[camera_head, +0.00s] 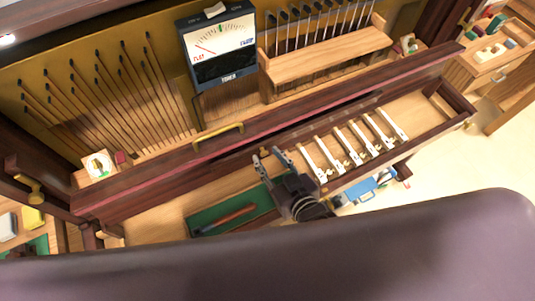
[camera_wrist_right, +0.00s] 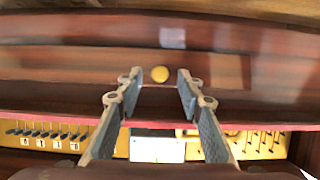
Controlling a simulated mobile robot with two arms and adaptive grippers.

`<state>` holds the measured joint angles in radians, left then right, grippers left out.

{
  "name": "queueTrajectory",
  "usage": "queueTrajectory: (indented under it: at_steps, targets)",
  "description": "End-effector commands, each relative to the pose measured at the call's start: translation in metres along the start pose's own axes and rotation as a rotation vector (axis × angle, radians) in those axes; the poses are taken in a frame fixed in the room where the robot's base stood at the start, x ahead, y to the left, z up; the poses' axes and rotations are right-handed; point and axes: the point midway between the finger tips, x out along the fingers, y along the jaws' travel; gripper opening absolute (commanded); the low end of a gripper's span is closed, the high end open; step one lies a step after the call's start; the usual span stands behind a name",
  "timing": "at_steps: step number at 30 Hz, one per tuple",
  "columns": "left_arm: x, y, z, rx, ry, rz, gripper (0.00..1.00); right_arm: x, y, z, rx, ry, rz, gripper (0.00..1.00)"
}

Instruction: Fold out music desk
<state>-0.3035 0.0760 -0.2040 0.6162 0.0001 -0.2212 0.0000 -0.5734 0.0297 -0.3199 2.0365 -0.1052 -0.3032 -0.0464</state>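A long dark red wooden board (camera_head: 300,118), seemingly the music desk, runs across the piano in the head view. In the right wrist view a dark wooden panel (camera_wrist_right: 70,66) with a lighter recess fills the upper part. My left gripper is out of view.
A tuner (camera_head: 217,45) and a wooden hammer rack (camera_head: 325,52) stand behind the board. A brass handle (camera_head: 218,138) is on the board. A wooden tray with several white keys (camera_head: 350,147) lies right of my gripper; a green tray (camera_head: 205,216) lies left.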

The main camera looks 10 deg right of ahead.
Motion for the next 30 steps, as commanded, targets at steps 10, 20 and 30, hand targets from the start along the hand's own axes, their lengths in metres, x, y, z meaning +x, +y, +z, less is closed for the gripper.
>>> queueTrajectory:
  at_steps: [10,20,30]
  targets:
    - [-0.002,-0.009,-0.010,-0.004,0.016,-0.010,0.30,0.010,0.000,0.000,0.000,0.001,0.000,0.34]
    - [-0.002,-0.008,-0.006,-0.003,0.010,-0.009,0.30,0.010,0.000,0.000,0.000,0.000,0.000,0.07]
    - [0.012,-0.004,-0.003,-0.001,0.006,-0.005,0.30,0.011,0.000,0.009,-0.001,0.035,0.000,0.00]
